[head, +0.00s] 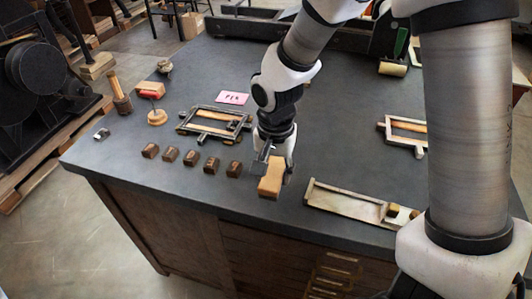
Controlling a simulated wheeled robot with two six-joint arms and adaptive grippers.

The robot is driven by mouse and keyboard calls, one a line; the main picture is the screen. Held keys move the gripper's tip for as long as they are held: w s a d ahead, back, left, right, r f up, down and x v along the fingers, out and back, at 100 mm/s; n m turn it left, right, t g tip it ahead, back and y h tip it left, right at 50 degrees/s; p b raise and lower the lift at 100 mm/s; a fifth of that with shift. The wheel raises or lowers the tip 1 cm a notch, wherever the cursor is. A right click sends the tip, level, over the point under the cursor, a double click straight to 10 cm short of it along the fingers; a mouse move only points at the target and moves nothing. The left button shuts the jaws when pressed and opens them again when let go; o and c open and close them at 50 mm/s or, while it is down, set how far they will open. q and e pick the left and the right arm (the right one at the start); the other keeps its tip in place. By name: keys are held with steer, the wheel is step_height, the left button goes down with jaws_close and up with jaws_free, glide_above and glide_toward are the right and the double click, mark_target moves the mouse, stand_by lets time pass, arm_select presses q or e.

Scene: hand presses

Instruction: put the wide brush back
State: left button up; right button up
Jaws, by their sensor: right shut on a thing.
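My right gripper (276,165) reaches down to the dark worktop near its front middle. It is shut on a tan wooden block (270,183), which looks like the wide brush. The gripper hides the block's upper end, and no bristles show from here. The block is low, at or just above the top; I cannot tell whether it touches. My left gripper is not in view.
Several dark small blocks (191,158) stand in a row left of the gripper. Behind them lie a framed form (213,122) and a pink card (232,98). A shallow tray (345,201) lies to the right, another frame (405,129) beyond it. A wooden-handled tool (119,95) stands left.

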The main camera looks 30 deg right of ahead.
steer(key=w+d+p, duration=0.1)
steer(key=w+d, duration=0.1)
steer(key=w, duration=0.2)
steer(key=w+d+p, duration=0.1)
steer(key=w+d, duration=0.1)
steer(key=w, duration=0.2)
steer(key=w+d+f+p, duration=0.1)
steer(key=w+d, duration=0.2)
steer(key=w, duration=0.1)
steer(key=shift+w+f, duration=0.1)
steer(key=shift+w+d+f, duration=0.1)
steer(key=shift+f, duration=0.2)
step_height(320, 180, down, 3)
steer(key=shift+r+p, duration=0.2)
steer(key=shift+p, duration=0.3)
steer(key=shift+f, duration=0.25)
steer(key=shift+f, duration=0.1)
steer(key=o, duration=1)
step_height(320, 180, up, 12)
steer(key=shift+r+b, duration=0.2)
steer(key=shift+b, duration=0.7)
